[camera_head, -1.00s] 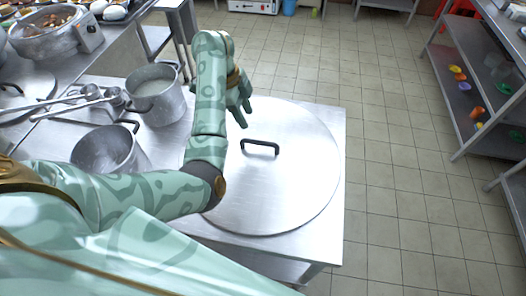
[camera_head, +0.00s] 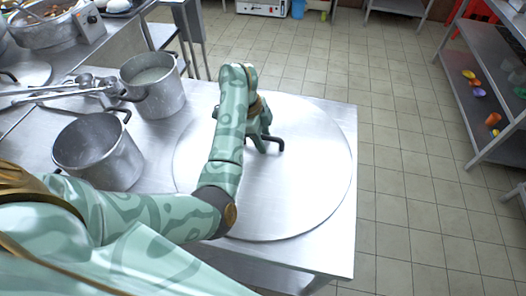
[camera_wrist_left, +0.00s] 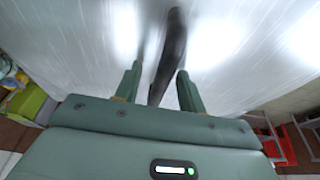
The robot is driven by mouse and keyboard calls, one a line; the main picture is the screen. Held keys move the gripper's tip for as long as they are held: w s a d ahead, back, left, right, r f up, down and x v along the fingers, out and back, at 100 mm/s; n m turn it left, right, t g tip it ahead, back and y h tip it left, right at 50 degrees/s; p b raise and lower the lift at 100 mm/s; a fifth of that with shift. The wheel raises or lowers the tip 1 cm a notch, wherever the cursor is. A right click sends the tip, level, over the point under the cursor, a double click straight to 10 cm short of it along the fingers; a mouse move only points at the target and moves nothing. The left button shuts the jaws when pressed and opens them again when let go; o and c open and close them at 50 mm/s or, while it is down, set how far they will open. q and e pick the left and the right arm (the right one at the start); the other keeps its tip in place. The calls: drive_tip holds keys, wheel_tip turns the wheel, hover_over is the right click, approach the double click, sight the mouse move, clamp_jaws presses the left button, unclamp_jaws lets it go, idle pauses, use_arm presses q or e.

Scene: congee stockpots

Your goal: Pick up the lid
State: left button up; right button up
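The lid (camera_head: 300,190) is a large round flat metal disc with a black bar handle (camera_head: 279,142), lying on the steel table. My left gripper (camera_head: 262,146) is down at the handle, and the forearm covers the lid's left part. In the left wrist view, the gripper (camera_wrist_left: 157,88) has its two fingers apart, one on each side of the dark handle (camera_wrist_left: 171,55). Gaps show between the handle and the fingers, so it is not gripped. My right gripper is not in view.
Two metal pots, one empty (camera_head: 98,150) and one with whitish contents (camera_head: 153,84), stand on the table (camera_head: 340,225) left of the lid. Ladles (camera_head: 70,90) lie by them. A shelf rack (camera_head: 480,90) stands at the right, with clear tiled floor (camera_head: 400,150) between.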

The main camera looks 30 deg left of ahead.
use_arm(q)
drive_tip(key=shift+f, duration=0.2)
idle(0.5)
clamp_jaws()
